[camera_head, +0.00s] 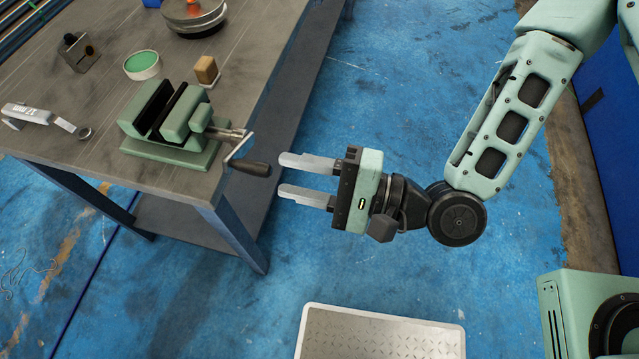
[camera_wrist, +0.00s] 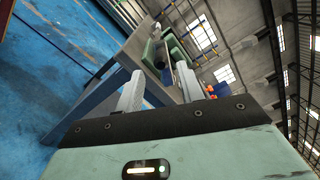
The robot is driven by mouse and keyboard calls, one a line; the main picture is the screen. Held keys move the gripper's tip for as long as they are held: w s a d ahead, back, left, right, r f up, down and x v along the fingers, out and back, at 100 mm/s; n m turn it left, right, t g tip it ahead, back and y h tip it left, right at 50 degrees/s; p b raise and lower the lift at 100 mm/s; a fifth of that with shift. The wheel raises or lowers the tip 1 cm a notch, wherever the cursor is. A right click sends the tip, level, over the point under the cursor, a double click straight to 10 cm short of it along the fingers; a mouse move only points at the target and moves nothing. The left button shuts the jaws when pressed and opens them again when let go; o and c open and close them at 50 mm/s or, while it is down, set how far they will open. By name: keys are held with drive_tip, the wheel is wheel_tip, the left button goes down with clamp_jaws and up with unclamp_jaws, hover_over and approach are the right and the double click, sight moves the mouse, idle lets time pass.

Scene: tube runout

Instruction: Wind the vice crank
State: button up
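A green vice (camera_head: 176,122) is mounted near the right edge of the workbench (camera_head: 103,193). Its crank (camera_head: 236,146) sticks out past the bench edge and ends in a dark handle (camera_head: 250,167). My gripper (camera_head: 283,175) is open and empty, its two pale fingers pointing left at the handle, with a small gap between them. In the wrist view the vice (camera_wrist: 153,53) and the handle (camera_wrist: 168,76) show beyond and between the fingers (camera_wrist: 160,86).
A metal-topped platform (camera_head: 380,335) stands on the blue floor below my arm.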

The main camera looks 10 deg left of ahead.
sight(271, 172)
drive_tip(key=a, duration=0.4)
drive_tip(key=shift+w+r, duration=0.1)
drive_tip(key=shift+r, duration=0.05)
drive_tip(key=c, duration=0.8)
